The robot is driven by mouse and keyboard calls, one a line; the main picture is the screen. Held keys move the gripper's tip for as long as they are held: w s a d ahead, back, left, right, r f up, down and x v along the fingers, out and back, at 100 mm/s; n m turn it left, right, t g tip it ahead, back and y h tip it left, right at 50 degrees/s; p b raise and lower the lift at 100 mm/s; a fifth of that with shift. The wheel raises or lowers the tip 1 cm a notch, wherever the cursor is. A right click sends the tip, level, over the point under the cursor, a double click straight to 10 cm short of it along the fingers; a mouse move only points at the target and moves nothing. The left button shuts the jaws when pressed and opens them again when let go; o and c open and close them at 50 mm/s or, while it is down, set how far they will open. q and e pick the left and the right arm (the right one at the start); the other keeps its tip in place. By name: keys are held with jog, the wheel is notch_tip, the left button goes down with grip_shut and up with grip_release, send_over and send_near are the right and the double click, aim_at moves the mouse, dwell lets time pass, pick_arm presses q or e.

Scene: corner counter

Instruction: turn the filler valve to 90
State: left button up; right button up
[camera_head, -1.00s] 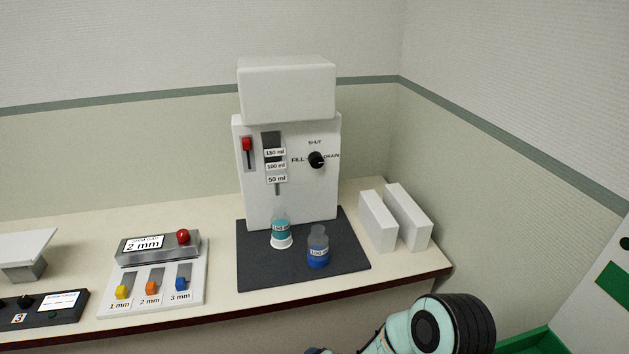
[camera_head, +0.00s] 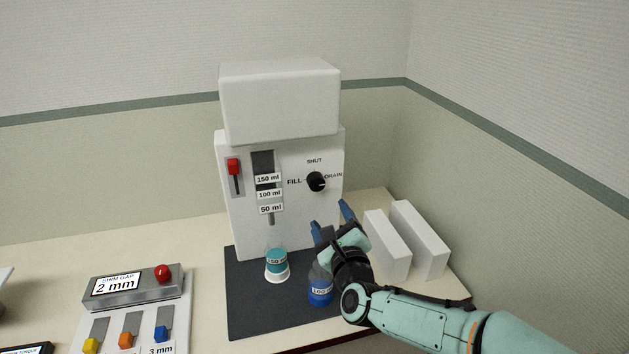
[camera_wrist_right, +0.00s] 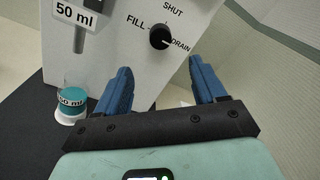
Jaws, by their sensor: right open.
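The filler valve is a round black knob (camera_head: 316,182) on the white filler's front panel, with FILL at its left, SHUT above and DRAIN at its right. Its white pointer mark appears turned toward the DRAIN side. The knob also shows in the right wrist view (camera_wrist_right: 160,37), beyond and between my fingertips. My right gripper (camera_head: 332,218) is open and empty, below the knob and apart from it, with its blue fingers toward the panel. My left gripper is not in view.
A teal-filled bottle (camera_head: 277,263) and a blue-filled bottle (camera_head: 320,288) stand on the dark mat (camera_head: 245,300); my right arm is close to the blue one. White blocks (camera_head: 419,240) stand at right. A red lever (camera_head: 233,168) is on the panel's left.

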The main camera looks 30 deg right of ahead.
aim_at(317, 185)
jog(key=p+x, duration=0.4)
jog(key=x, duration=0.7)
jog(key=shift+w+r+p, duration=0.2)
jog(key=shift+p, duration=0.1)
jog(key=shift+w+d+f, duration=0.2)
jog(key=shift+w+d, duration=0.05)
jog(key=shift+w, duration=0.35)
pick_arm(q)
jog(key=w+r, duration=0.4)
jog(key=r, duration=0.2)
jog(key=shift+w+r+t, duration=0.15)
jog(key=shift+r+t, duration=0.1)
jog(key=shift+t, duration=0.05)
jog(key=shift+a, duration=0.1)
pick_arm(e)
jog(key=shift+s, duration=0.1)
